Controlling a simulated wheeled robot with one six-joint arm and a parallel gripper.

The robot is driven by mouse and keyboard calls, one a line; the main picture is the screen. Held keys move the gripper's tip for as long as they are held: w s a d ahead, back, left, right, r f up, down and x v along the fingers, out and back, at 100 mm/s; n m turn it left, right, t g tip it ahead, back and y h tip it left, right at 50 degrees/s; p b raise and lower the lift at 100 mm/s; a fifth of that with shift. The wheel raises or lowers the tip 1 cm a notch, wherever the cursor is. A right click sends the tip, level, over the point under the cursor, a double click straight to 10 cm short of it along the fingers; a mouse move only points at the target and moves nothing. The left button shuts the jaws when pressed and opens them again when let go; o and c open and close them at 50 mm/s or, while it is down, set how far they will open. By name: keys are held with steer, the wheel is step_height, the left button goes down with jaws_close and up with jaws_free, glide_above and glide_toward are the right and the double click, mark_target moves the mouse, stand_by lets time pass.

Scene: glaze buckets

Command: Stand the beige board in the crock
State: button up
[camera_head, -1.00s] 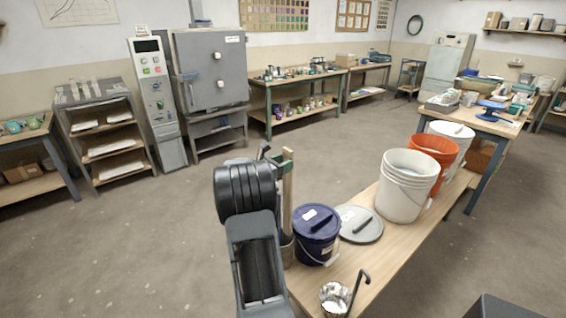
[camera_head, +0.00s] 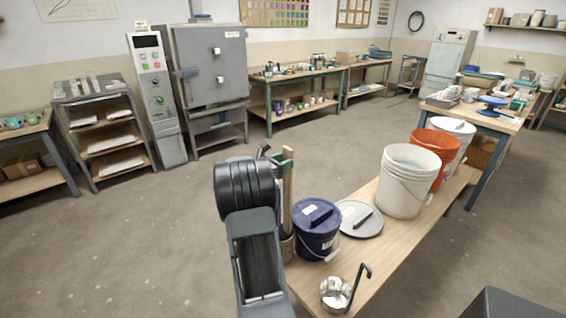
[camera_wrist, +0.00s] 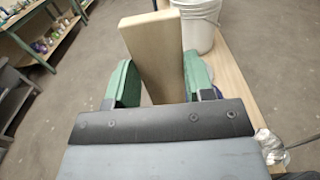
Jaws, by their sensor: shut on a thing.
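The board's lower part runs down to the crock's mouth. I cannot tell how deep it reaches or whether it touches the bottom.
The lidded dark blue bucket (camera_head: 317,240) stands close right of the crock. A grey lid (camera_head: 360,219), a white bucket (camera_head: 406,182) and an orange bucket (camera_head: 437,150) stand further along the bench (camera_head: 372,259). A metal ladle (camera_head: 337,293) is near the front.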

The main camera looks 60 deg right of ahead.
steer(key=shift+f+b, duration=2.25)
steer(key=shift+f, duration=1)
steer(key=o, duration=1.2)
steer(key=shift+c, duration=0.4)
steer(key=shift+a, duration=0.2)
steer(key=s+a+f+m+t+y, duration=0.1)
steer(key=a+m+t+y, duration=0.4)
steer(key=a, duration=1.5)
steer(key=s+a+f+m+t+y, duration=0.15)
steer(key=a+m+y, duration=0.65)
steer(key=a, duration=1.2)
steer(key=n+g+h, duration=0.7)
steer(key=n+h, duration=0.6)
glide_toward(286, 176)
steer(key=x, duration=0.7)
steer(key=shift+s+d+r, duration=0.15)
steer(key=shift+s+d, duration=0.05)
steer(key=shift+d, duration=0.1)
steer(key=v, duration=0.9)
